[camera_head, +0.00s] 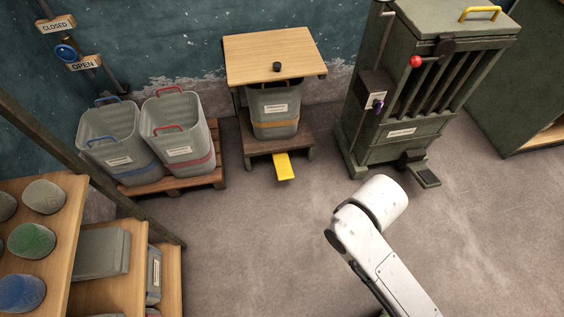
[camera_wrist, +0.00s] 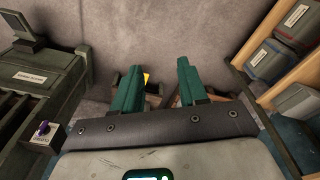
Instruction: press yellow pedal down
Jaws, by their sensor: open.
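The yellow pedal (camera_head: 284,166) sticks out low at the front of a small wooden stand (camera_head: 278,144), just above the floor. A grey bin with an orange band (camera_head: 275,110) stands in it under a wooden top. In the wrist view a small part of the yellow pedal (camera_wrist: 146,77) shows just right of the left finger; the rest is hidden. My gripper (camera_wrist: 158,68) is open, its two green fingers apart with nothing between them. It points toward the stand and looks clear of the pedal. In the head view my gripper cannot be made out, only my white arm.
A green slatted machine (camera_head: 420,90) with a dark foot pedal (camera_head: 428,178) stands to the right. Two grey bins (camera_head: 180,130) sit on a pallet to the left. A wooden shelf (camera_head: 40,260) fills the lower left. Floor before the yellow pedal is clear.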

